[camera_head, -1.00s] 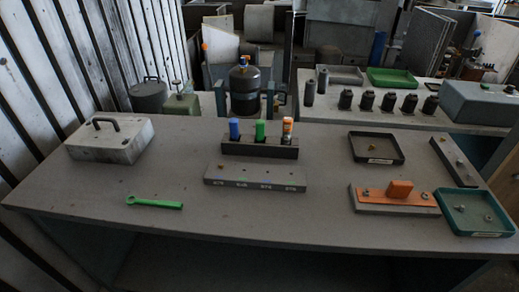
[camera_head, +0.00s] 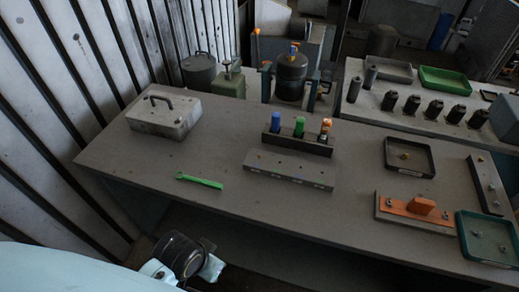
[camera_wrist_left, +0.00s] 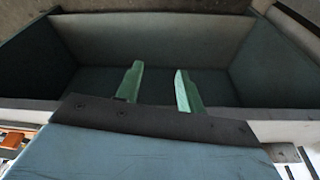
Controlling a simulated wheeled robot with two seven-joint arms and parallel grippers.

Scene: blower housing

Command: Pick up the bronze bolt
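A small bronze-coloured bolt (camera_head: 404,156) lies in the black tray (camera_head: 389,163) on the right part of the table. Another small bronze-coloured piece (camera_head: 262,155) shows at the left end of the grey labelled block (camera_head: 290,172); it is too small to identify clearly. My left arm shows at the lower left of the head view, below the table's front edge and far from both pieces. In the left wrist view, the fingers of my left gripper (camera_wrist_left: 158,88) are apart with nothing between them, facing a grey bin-like space. My right gripper is not in view.
A green wrench (camera_head: 200,181) lies near the front edge. A grey box with a handle (camera_head: 165,118) stands at left. A rack (camera_head: 297,144) holds three coloured cylinders. An orange part (camera_head: 421,206) and a teal tray (camera_head: 488,260) are at right. The table between wrench and box is clear.

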